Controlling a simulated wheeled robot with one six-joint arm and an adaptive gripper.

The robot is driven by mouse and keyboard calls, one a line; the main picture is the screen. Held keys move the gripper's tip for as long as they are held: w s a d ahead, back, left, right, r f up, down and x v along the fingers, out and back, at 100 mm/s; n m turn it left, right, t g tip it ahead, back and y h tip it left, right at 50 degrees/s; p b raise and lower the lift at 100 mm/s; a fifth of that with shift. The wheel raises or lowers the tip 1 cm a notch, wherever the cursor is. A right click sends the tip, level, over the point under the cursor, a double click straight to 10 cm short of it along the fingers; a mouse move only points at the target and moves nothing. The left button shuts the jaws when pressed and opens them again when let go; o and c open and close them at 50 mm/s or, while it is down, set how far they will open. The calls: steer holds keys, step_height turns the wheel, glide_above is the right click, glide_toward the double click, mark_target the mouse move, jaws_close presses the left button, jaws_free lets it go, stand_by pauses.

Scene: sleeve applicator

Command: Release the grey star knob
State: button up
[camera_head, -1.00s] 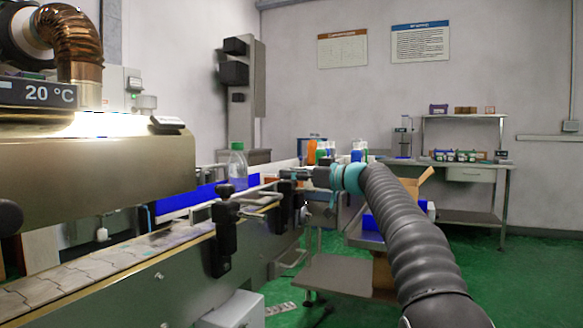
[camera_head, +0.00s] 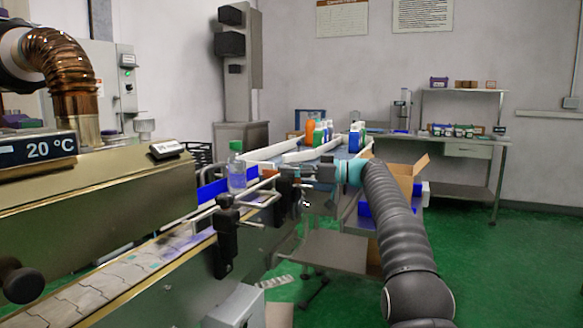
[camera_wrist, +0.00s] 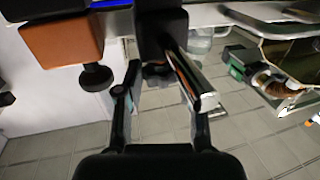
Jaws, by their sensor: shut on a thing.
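The grey star knob (camera_wrist: 158,71) shows in the wrist view as a small dark shape below a black clamp block (camera_wrist: 160,22). My gripper (camera_wrist: 156,80) has its two fingers on either side of the knob and is shut on it. The fingers partly hide the knob, so its star outline is not clear. In the head view my gripper (camera_head: 298,174) reaches left to the conveyor's rail brackets, and the knob cannot be made out there.
A shiny rod (camera_wrist: 187,80) lies close to the right finger. An orange block (camera_wrist: 58,40) with a black knob (camera_wrist: 97,77) is at left. In the head view a green-capped bottle (camera_head: 237,172) stands on the conveyor (camera_head: 140,262), near a black bracket (camera_head: 226,240). Green floor is open at right.

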steer(key=o, duration=1.1)
steer(key=shift+o, duration=0.2)
steer(key=s+d, duration=0.1)
steer(key=d, duration=1.1)
steer(key=shift+s, duration=0.15)
